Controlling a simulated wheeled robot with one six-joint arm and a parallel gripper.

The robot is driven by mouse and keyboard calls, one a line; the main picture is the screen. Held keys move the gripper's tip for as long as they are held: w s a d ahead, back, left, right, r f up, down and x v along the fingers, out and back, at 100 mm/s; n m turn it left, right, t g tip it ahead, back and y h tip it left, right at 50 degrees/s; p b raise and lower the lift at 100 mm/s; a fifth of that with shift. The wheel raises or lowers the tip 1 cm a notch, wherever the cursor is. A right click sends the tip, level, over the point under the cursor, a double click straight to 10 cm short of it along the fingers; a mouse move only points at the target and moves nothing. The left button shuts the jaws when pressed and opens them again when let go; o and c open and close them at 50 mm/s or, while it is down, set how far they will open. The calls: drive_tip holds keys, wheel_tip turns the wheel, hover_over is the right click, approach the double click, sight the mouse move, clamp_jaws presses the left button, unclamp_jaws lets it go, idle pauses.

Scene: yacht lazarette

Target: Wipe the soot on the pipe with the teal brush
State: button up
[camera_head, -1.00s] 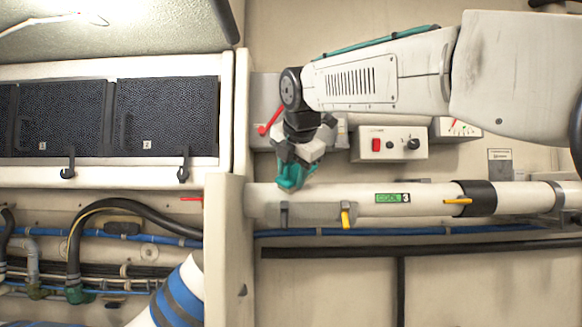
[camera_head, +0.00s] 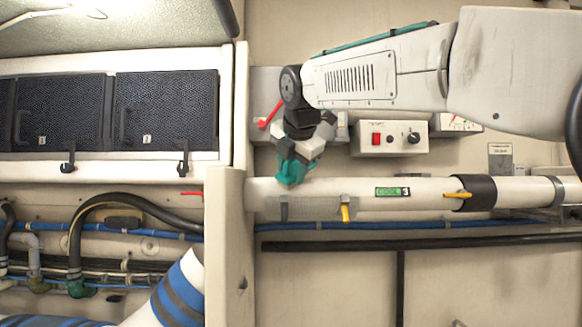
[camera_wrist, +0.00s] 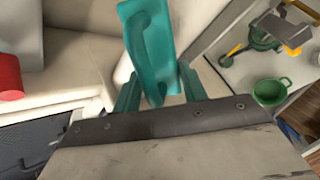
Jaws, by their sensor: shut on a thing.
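The teal brush (camera_head: 291,169) is held in my gripper (camera_head: 300,152), just above the left end of the white pipe (camera_head: 365,193). Its lower end overlaps the pipe's upper edge in the head view; I cannot tell whether they touch. In the wrist view, the brush (camera_wrist: 150,45) shows a looped handle on a flat block, with my gripper's teal fingers (camera_wrist: 159,88) on both sides of it. The pipe runs horizontally and has a green "COOL 3" label. I cannot make out clear soot; a greyish patch shows near its left end, and the part behind the brush is hidden.
A control box (camera_head: 390,138) with a red switch stands just above the pipe. A yellow lever (camera_head: 347,212) hangs below it. A white partition (camera_head: 228,235) borders the pipe's left end. A green cup (camera_wrist: 271,92) sits on a shelf in the wrist view.

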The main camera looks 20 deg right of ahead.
drive_tip(key=shift+w+d+f, duration=0.15)
drive_tip(key=shift+w+f, duration=0.25)
drive_tip(key=shift+f, duration=0.05)
drive_tip(key=shift+s+d+r, duration=0.1)
drive_tip(key=shift+s+d, duration=0.25)
drive_tip(key=shift+d, duration=0.5)
drive_tip(key=shift+s+d, duration=0.3)
drive_tip(key=shift+d, duration=0.55)
drive_tip(key=shift+s+d, duration=0.35)
drive_tip(key=shift+d, duration=0.75)
drive_tip(key=shift+s+d, duration=0.3)
drive_tip(key=shift+d, duration=0.8)
drive_tip(key=shift+s+d, duration=0.35)
drive_tip(key=shift+d, duration=0.75)
drive_tip(key=shift+w+a, duration=0.25)
drive_tip(key=shift+a, duration=0.65)
drive_tip(key=shift+w+a, duration=0.25)
drive_tip(key=shift+a, duration=0.6)
drive_tip(key=shift+w+a, duration=0.4)
drive_tip(key=shift+a, duration=0.7)
drive_tip(key=shift+w+a, duration=0.35)
drive_tip(key=shift+a, duration=0.75)
drive_tip(key=shift+w+a, duration=0.4)
drive_tip(key=shift+a, duration=0.7)
drive_tip(key=shift+w+a+r+v, duration=0.1)
drive_tip(key=shift+w+v, duration=0.05)
drive_tip(key=shift+v, duration=1.3)
drive_tip(key=shift+w+a+r+v, duration=0.1)
drive_tip(key=shift+a+r+v, duration=0.05)
drive_tip(key=shift+v, duration=1.3)
